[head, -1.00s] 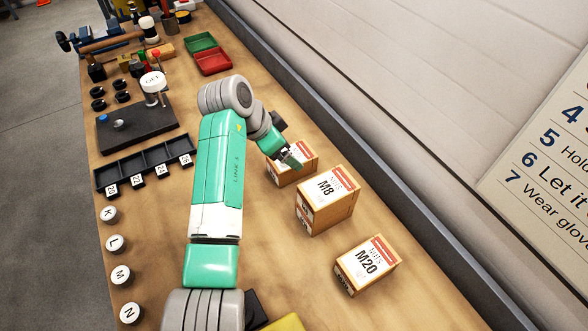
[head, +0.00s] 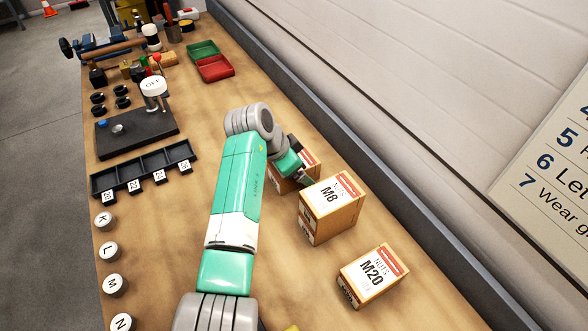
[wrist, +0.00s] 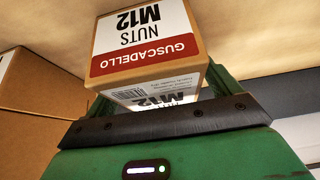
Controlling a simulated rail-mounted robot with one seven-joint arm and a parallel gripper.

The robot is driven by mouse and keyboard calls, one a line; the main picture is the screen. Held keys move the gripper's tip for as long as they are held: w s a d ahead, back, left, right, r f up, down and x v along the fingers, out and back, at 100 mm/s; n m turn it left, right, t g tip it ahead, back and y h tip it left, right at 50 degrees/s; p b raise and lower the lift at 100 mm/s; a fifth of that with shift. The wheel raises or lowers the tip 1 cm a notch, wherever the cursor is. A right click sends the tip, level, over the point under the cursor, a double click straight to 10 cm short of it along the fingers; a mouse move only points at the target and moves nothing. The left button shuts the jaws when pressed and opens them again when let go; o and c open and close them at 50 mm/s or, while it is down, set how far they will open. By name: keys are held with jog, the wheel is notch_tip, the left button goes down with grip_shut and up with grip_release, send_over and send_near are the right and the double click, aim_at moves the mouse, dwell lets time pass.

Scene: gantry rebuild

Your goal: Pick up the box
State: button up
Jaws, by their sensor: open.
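Three cardboard boxes of nuts with white and red labels stand in a row. The M12 box (wrist: 145,35) fills the upper middle of the wrist view, its label upside down. In the head view, the M12 box (head: 284,184) is partly hidden behind my gripper (head: 303,178). The M8 box (head: 330,208) and the M20 box (head: 372,275) stand nearer. My gripper is open, its green fingers reaching to either side of the M12 box in the wrist view. I cannot tell whether they touch it.
The M8 box stands close beside my gripper; a plain box side (wrist: 35,110) shows at left in the wrist view. A grey rail (head: 400,170) runs along the wall.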

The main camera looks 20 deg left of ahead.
jog(key=shift+f, duration=0.25)
jog(key=shift+c, duration=0.4)
jog(key=c, duration=1.3)
notch_tip(320, 180, up, 11)
jog(key=p, duration=0.3)
jog(key=shift+f, duration=0.2)
